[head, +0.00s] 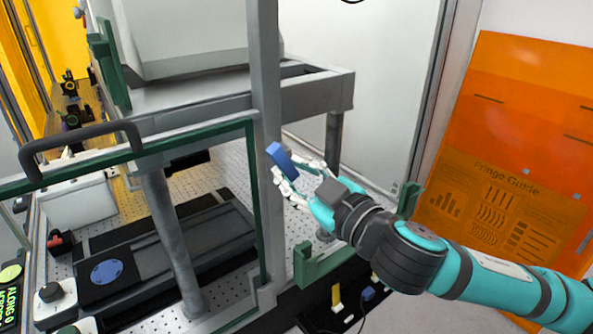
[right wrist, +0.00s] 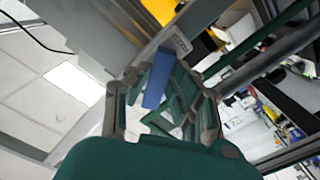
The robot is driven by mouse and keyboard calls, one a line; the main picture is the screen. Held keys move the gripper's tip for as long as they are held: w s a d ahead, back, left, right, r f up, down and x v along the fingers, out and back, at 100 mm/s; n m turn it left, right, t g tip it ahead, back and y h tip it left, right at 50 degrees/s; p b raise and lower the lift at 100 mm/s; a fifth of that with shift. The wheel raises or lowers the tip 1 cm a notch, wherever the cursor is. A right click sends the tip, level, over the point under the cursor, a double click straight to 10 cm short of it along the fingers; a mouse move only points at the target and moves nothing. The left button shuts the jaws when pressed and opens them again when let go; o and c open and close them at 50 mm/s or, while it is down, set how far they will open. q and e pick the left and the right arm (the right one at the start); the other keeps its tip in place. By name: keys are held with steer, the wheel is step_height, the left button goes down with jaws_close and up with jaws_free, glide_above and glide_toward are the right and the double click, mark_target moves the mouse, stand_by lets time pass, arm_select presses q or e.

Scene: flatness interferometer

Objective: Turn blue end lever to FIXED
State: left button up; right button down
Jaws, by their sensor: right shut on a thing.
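The blue end lever (head: 281,158) is a short blue bar beside the grey upright post of the frame, at the middle of the head view. My right gripper (head: 286,167) reaches it from the right and is shut on it. In the right wrist view the blue lever (right wrist: 156,80) stands between the two fingers of my right gripper (right wrist: 160,88), tilted a little. A small pale marked plate (right wrist: 180,43) is just beyond the lever; its lettering is too small to read. The lever's mount is mostly hidden. My left gripper is not in view.
A green-edged door frame with a dark handle (head: 80,143) stands at the left. Behind it is a perforated table with a long dark rail (head: 215,240). A green bracket (head: 325,258) is below my right arm. An orange panel (head: 500,170) is at the right.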

steer(key=n, duration=0.3)
steer(key=n+p, duration=0.1)
steer(key=n, duration=0.2)
steer(key=shift+s+a+f, duration=0.15)
steer(key=shift+a+f, duration=0.05)
steer(key=n, duration=0.1)
steer(key=n+p, duration=0.1)
steer(key=n, duration=0.3)
steer(key=shift+f+p, duration=0.3)
steer(key=shift+n, duration=0.4)
steer(key=c, duration=1.2)
jaws_free()
steer(key=shift+a, duration=0.1)
steer(key=shift+o, duration=0.2)
steer(key=shift+s, duration=0.1)
steer(key=v, duration=0.7)
